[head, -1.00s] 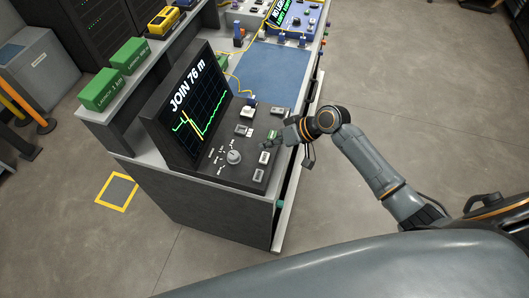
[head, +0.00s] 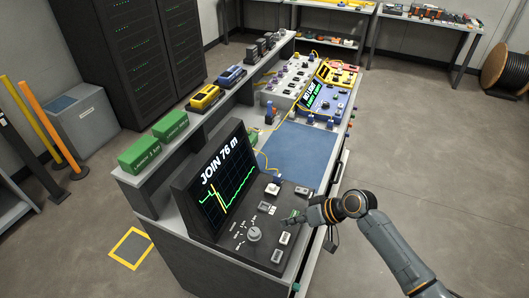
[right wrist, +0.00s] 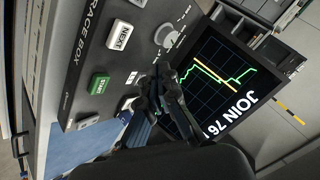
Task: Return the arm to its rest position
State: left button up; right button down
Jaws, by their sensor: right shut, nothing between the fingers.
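My right arm reaches in from the lower right in the head view. Its gripper (head: 303,219) is over the right side of the trace box panel (head: 232,249), by the green START button. In the right wrist view the gripper's fingers (right wrist: 150,88) are together and empty. The green START button (right wrist: 98,84) and the white NEXT button (right wrist: 119,36) show clear of the fingers there. I cannot tell whether the fingers touch the panel. The trace box screen (head: 222,183) reads "JOIN 76 m" with a green and orange trace. My left gripper is out of view.
A blue mat (head: 298,150) lies on the bench behind the trace box. Green launch boxes (head: 141,154) and a yellow device (head: 205,97) stand on the shelf at left. A blue machine (head: 322,101) is farther back. Open floor (head: 420,150) lies right of the bench.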

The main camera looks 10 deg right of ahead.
jog(key=h, duration=0.1)
send_over(286, 261)
notch_tip(286, 261, down, 2)
jog(key=shift+f+n+g, duration=0.25)
jog(key=shift+n+g, duration=0.15)
jog(key=s+d+r+m+h, duration=0.15)
jog(key=s+d+h, duration=0.25)
jog(key=s, duration=0.5)
jog(key=s+d+r+m+h, duration=0.1)
jog(key=s+d+r+h, duration=0.2)
jog(key=s, duration=0.6)
notch_tip(286, 261, down, 30)
jog(key=s+g+b, duration=0.1)
jog(key=b, duration=0.3)
jog(key=s+d+f+b, duration=0.1)
jog(key=s+f, duration=0.7)
jog(key=f, duration=0.2)
jog(key=s+d+f+g+b, duration=0.1)
jog(key=s+d+f+b, duration=0.1)
jog(key=s+f, duration=0.7)
jog(key=shift+f+n+g+b, duration=0.3)
jog(key=shift+f+n, duration=0.05)
jog(key=shift+f, duration=0.5)
